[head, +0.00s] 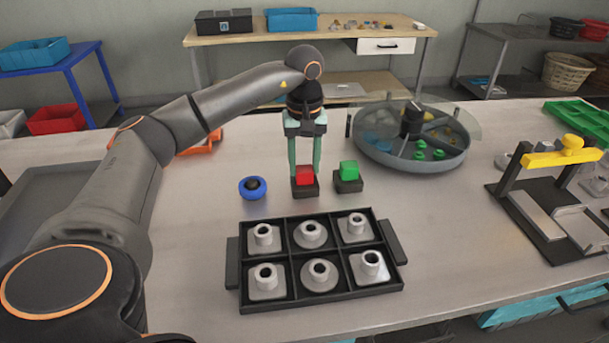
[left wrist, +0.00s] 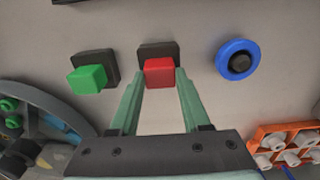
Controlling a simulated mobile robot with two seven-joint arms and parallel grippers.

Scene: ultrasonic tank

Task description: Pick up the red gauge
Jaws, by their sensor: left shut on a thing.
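The red gauge (head: 304,174) is a small red block on a dark base (head: 306,190) on the table; it also shows in the left wrist view (left wrist: 159,72). My left gripper (head: 304,172) comes down from above, with its two green fingers on either side of the red block. It is shut on the red gauge, which is at its dark base. A green gauge (head: 349,169) sits on its own dark base just to the right in the head view. My right gripper is not in view.
A blue ring with a dark knob (head: 252,187) lies left of the red gauge. A black tray (head: 334,292) with several grey metal parts stands in front. A round divided tank (head: 410,155) is behind right. An orange rack (left wrist: 285,128) is nearby.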

